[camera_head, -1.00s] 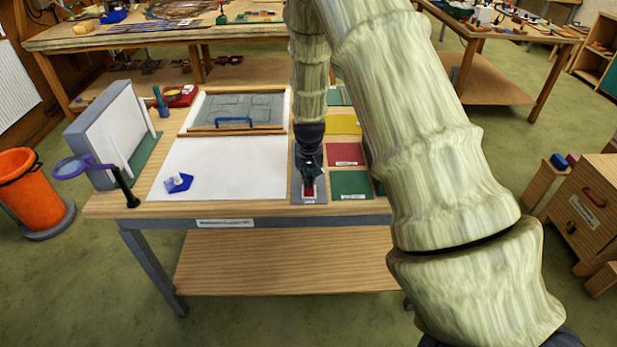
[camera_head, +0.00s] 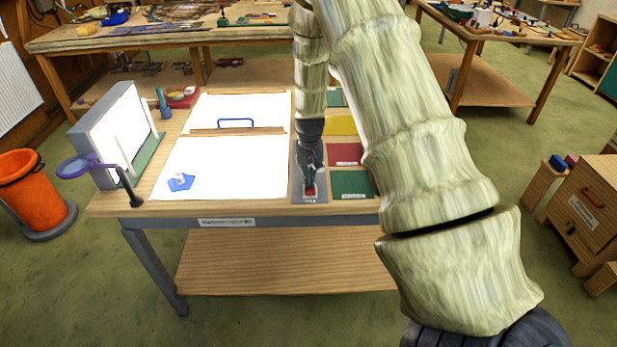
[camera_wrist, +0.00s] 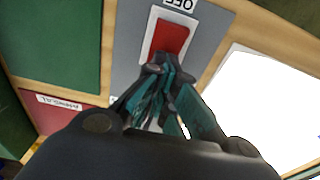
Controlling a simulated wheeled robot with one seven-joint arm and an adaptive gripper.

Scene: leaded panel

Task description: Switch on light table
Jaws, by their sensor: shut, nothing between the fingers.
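The light table (camera_head: 222,160) glows bright white across its flat surface in the head view. It also shows as a bright white area in the wrist view (camera_wrist: 275,105). A red rocker switch (camera_wrist: 170,38) sits in a white frame on a grey plate (camera_wrist: 205,45), with an "OFF" label at one end. My gripper (camera_wrist: 158,70) is shut and empty, its tips at the edge of the red rocker. Whether they touch it is unclear. In the head view my gripper (camera_head: 309,182) is over the switch plate, hiding part of the switch.
A blue piece with a small white item (camera_head: 181,182) lies on the lit surface. A blue-handled bar (camera_head: 235,123) lies farther back. A lit upright panel (camera_head: 118,135) and a magnifier (camera_head: 78,166) stand left. Red and green trays (camera_head: 350,184) lie right of the switch.

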